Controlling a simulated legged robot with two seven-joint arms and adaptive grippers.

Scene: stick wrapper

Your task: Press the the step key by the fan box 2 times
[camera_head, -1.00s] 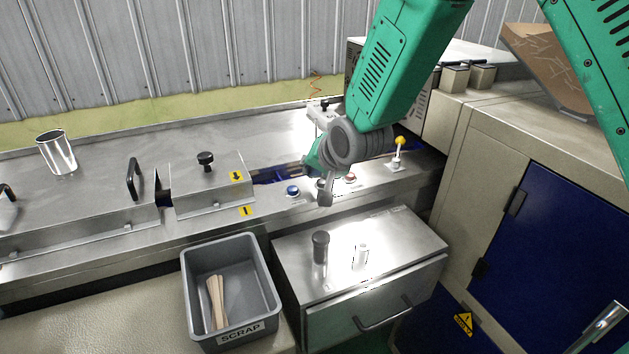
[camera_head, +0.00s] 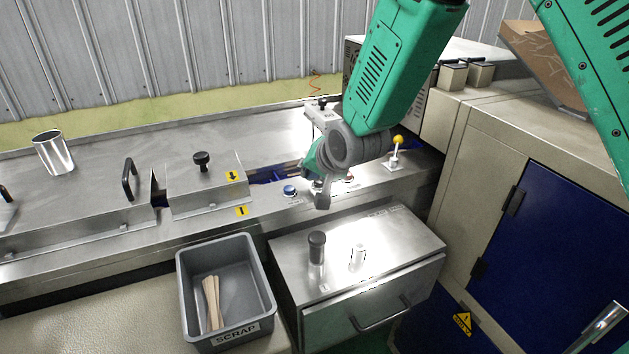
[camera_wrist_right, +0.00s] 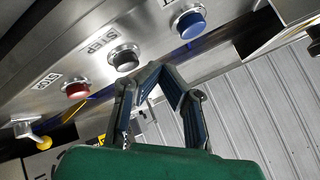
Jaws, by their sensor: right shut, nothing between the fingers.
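The step key is a black round button (camera_wrist_right: 124,57) with a STEP label beside it in the right wrist view. It sits between a blue button (camera_wrist_right: 188,22) and a red button (camera_wrist_right: 76,89). In the head view the blue button (camera_head: 290,190) and the red button (camera_head: 349,179) show on the panel's front strip, while the black one is mostly hidden by my right gripper (camera_head: 322,203). That gripper is shut and empty, its fingertips (camera_wrist_right: 158,70) close beside the black button; I cannot tell whether they touch it. My left gripper is not in view.
A yellow-knobbed lever (camera_head: 397,142) stands right of the buttons. A vented box (camera_head: 417,105) is behind my right arm. A drawer unit (camera_head: 400,235) with a black-capped post (camera_head: 317,246) lies below, beside a grey SCRAP bin (camera_head: 265,290) holding wooden sticks.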

